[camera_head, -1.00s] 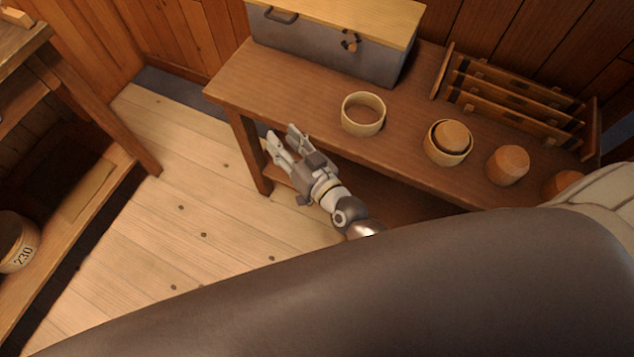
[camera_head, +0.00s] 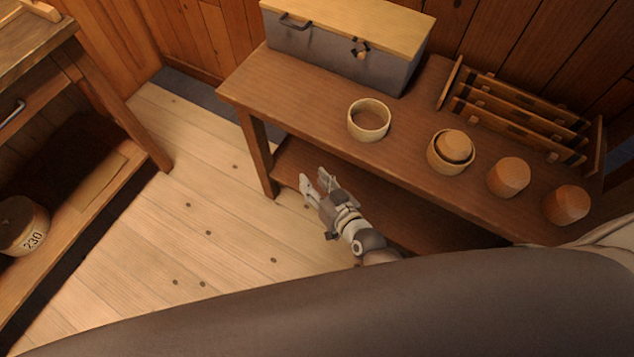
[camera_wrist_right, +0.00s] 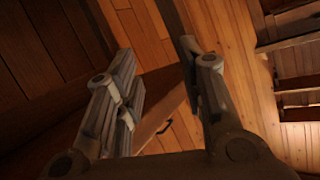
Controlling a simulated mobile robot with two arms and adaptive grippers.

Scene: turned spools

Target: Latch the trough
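The trough (camera_head: 335,57) is a long grey box with a pale wooden lid (camera_head: 350,25), at the back of the brown bench in the head view. The lid lies down on it. A dark latch with a pale knob (camera_head: 361,48) is on its front face; I cannot tell its setting. A dark handle (camera_head: 296,22) is left of the latch. My right gripper (camera_head: 315,177) is empty, in front of the bench and well short of the trough. Its fingers stand apart, as the right wrist view (camera_wrist_right: 158,58) also shows. My left gripper is not in view.
On the bench (camera_head: 290,98) stand an open round bowl (camera_head: 369,121), a bowl holding a wooden piece (camera_head: 452,152), two wooden pieces (camera_head: 508,177) and a slatted rack (camera_head: 515,112). A shelf unit (camera_head: 110,105) with a drum marked 230 (camera_head: 24,226) stands left. Floor between is clear.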

